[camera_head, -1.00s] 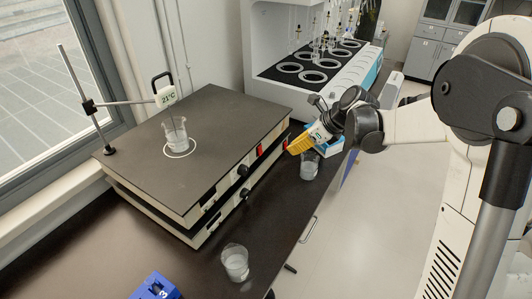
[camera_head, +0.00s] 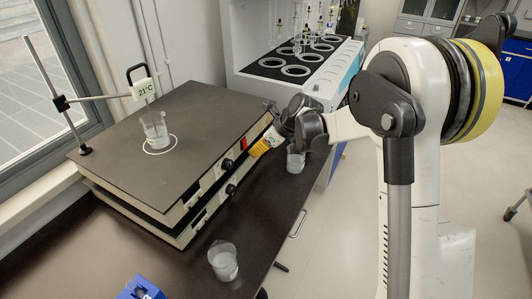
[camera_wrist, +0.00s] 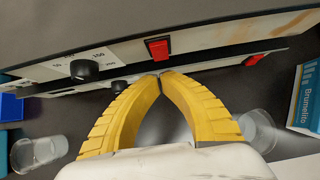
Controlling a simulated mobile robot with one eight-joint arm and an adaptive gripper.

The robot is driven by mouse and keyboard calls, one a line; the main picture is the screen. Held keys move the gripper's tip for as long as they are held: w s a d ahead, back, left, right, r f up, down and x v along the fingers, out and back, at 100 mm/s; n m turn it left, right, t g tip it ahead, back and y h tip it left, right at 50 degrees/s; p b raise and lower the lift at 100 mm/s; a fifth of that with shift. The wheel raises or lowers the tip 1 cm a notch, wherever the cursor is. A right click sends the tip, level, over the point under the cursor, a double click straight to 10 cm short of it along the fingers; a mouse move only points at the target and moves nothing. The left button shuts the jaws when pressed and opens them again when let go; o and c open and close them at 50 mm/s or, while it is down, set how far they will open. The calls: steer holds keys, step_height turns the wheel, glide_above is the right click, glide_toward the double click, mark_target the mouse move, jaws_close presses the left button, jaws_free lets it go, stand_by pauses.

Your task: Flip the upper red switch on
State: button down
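Two flat hotplate units are stacked on the dark bench; the upper one has a wide grey top (camera_head: 185,115). The upper red switch (camera_wrist: 158,48) is on its front panel in the wrist view, and also shows in the head view (camera_head: 243,143). A lower red switch (camera_wrist: 253,60) is on the lower unit, further right. My gripper (camera_wrist: 163,74) has yellow fingers with the tips together and nothing between them. In the wrist view the tips appear just below the upper switch; contact cannot be told. In the head view my gripper (camera_head: 254,154) is close to the panel.
Black knobs (camera_wrist: 84,70) sit left of the switch. A beaker (camera_head: 155,130) stands on the hotplate; others stand at the bench front (camera_head: 223,262) and behind my gripper (camera_head: 296,160). A box (camera_wrist: 304,98) is at right in the wrist view. A blue object (camera_head: 140,288) is at the front.

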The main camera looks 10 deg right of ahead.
mark_target(245, 144)
steer(key=shift+w+a, duration=0.5)
steer(key=shift+a, duration=0.15)
steer(key=shift+a, duration=0.1)
steer(key=shift+w+a+f, duration=0.25)
steer(key=shift+r+p, duration=0.5)
steer(key=shift+r, duration=0.3)
